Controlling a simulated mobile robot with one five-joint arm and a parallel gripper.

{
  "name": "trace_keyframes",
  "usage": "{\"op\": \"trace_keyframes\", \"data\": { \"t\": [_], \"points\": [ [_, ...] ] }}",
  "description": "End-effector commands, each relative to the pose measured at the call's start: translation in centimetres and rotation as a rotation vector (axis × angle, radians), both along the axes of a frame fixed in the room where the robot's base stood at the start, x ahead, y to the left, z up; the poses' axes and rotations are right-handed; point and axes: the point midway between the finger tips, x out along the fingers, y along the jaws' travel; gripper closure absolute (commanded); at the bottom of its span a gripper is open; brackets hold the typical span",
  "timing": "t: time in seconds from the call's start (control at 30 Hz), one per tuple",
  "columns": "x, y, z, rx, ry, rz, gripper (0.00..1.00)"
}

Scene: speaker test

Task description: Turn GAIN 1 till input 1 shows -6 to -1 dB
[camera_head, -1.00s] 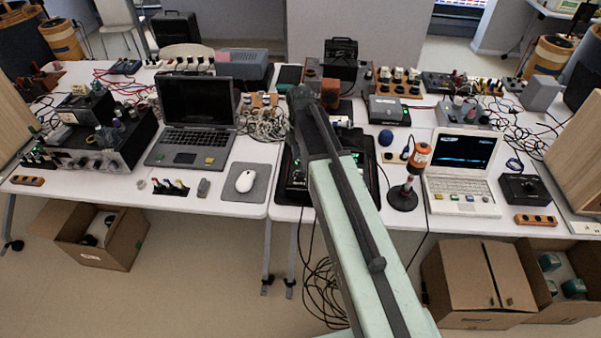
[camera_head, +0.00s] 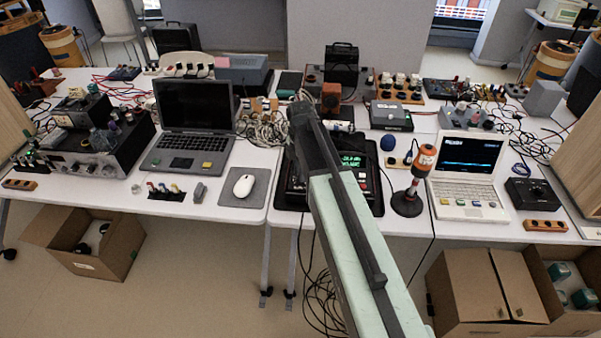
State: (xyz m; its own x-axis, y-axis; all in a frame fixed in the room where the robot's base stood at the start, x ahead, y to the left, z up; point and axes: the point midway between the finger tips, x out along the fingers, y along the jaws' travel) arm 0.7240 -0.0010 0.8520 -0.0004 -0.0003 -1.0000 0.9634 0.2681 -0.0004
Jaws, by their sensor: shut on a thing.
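A dark device with a lit green display (camera_head: 353,160) sits in a black tray (camera_head: 376,204) at the front of the table, in the middle of the view. The display's characters are too small to read surely. My pale green and dark arm reaches over the device from the bottom of the picture and covers much of it. My gripper is hidden behind the arm, so its jaws and any contact with a knob cannot be seen. I cannot make out the GAIN 1 knob.
A black-based stand with an orange top (camera_head: 424,160) stands close right of the tray, before a white laptop (camera_head: 465,170). A mouse (camera_head: 243,186) and a grey laptop (camera_head: 193,125) lie left. Open cardboard boxes (camera_head: 110,250) and hanging cables (camera_head: 320,295) are below the tables.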

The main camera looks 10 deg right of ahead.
Motion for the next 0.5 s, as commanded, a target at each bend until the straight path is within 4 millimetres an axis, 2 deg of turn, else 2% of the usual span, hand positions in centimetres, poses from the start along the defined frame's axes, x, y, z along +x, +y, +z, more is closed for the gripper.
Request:
{"op": "trace_keyframes", "data": {
  "t": [0.27,0.5],
  "points": [
    [0.06,-0.02,0.00,0.000,-0.001,-0.108,1.00],
    [0.11,-0.02,0.00,0.000,-0.001,-0.307,1.00]
  ]
}}
